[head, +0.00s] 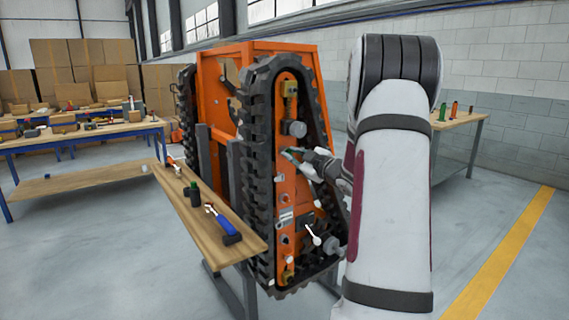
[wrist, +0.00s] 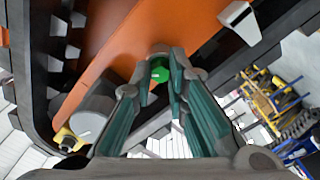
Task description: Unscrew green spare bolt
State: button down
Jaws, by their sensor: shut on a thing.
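The green spare bolt (wrist: 160,71) shows between my fingertips in the wrist view, set against the orange plate (wrist: 125,45) of the tracked carrier. My gripper (wrist: 163,68) has teal finger pads and is shut on the bolt, pointing at the plate. In the head view my gripper (head: 291,154) reaches the orange side plate (head: 285,185) inside the black track (head: 257,150). The bolt itself is too small to make out there. The fingers hide its sides and seat.
A grey cylinder (wrist: 92,115) sits close left of my fingers in the wrist view. A white-handled lever (head: 312,234) sticks out lower on the plate. A wooden shelf (head: 205,225) with tools stands left of the track. Workbenches (head: 85,133) stand behind.

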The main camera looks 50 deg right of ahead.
jog(key=shift+n, duration=0.5)
jog(key=shift+f+b, duration=0.1)
jog(key=shift+b, duration=0.3)
jog(key=n+b, duration=0.9)
jog(key=b, duration=0.3)
jog(key=shift+n+b, duration=0.35)
jog(key=shift+n, duration=0.05)
